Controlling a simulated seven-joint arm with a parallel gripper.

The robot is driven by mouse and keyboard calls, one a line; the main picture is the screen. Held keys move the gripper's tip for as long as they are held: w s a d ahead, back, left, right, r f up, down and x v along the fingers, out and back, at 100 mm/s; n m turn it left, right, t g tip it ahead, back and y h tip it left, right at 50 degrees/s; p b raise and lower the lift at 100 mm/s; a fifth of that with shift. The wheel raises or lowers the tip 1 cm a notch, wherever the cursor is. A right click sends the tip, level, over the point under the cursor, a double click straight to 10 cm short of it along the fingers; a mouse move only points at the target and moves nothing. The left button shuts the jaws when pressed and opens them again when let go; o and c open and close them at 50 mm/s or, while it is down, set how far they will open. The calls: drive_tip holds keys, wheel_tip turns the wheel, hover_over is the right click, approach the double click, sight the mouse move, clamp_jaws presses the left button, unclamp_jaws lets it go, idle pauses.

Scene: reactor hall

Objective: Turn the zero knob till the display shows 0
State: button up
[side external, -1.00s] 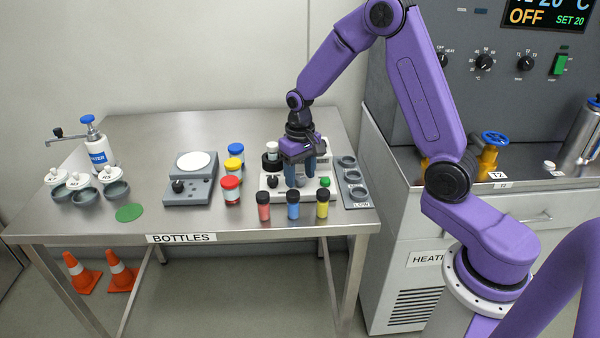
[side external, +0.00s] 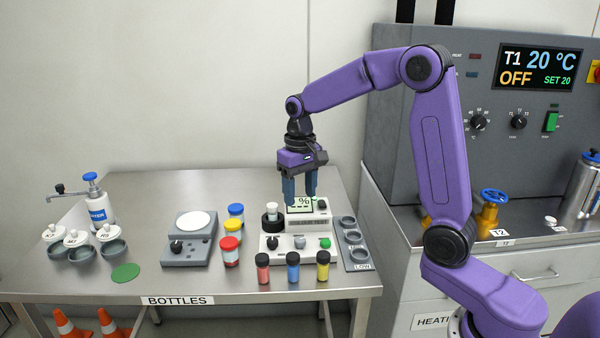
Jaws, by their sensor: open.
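A white instrument (side external: 285,252) stands at the right end of the steel table. Its small raised display (side external: 303,205) shows a % sign with what look like dashes; I cannot read a number. On its front are a black knob (side external: 272,243), a grey knob (side external: 300,242) and a green button (side external: 325,243). The labels are too small to tell which knob is the zero knob. My gripper (side external: 301,199) is open and empty, pointing down above the back of the instrument, close to the display and apart from the knobs. Its fingers partly overlap the display's upper edge.
Red-, blue- and yellow-filled vials (side external: 293,268) stand just in front of the instrument.

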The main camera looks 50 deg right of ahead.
wheel_tip(320, 180, up, 5)
drive_tip(key=shift+f, duration=0.1)
idle(0.5)
drive_tip(key=s+a+f+n, duration=0.2)
drive_tip(key=s+a+n, duration=0.3)
drive_tip(key=s, duration=0.5)
drive_tip(key=s+a+f+n, duration=0.3)
drive_tip(key=s+a+n, duration=0.15)
drive_tip(key=s, duration=0.65)
drive_tip(key=s+d+f+n, duration=0.2)
drive_tip(key=s+n, duration=0.3)
drive_tip(key=s, duration=0.4)
drive_tip(key=shift+s+f, duration=0.15)
drive_tip(key=shift+s, duration=0.2)
